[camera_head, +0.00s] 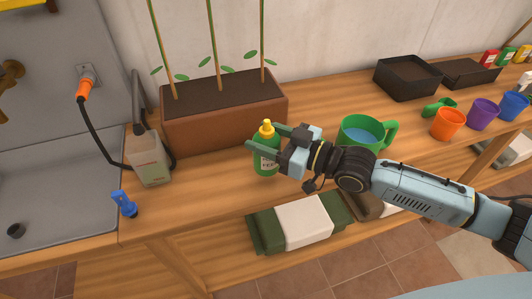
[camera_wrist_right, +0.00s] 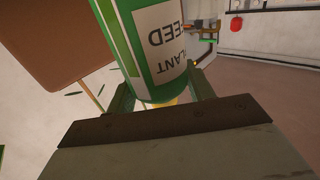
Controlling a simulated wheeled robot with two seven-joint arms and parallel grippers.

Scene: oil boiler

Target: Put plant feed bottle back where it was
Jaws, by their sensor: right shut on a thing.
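The plant feed bottle (camera_head: 264,161) is green with a yellow cap and a white label. It is upright in front of the brown planter (camera_head: 185,128) on the wooden bench, near the bench's front edge. My right gripper (camera_head: 266,143) reaches in from the right and is shut on the bottle below its cap. In the right wrist view the bottle (camera_wrist_right: 150,50) sits between the two green fingers (camera_wrist_right: 160,95), with its label text upside down. I cannot tell whether its base touches the bench. My left gripper is not in view.
A green mug (camera_head: 368,134) of blue liquid stands right of my gripper. A grey can (camera_head: 149,157) and a blue item (camera_head: 124,203) are left, beside the sink (camera_head: 50,190). Dark trays (camera_head: 407,79) and coloured cups stand further right. Bench between can and bottle is clear.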

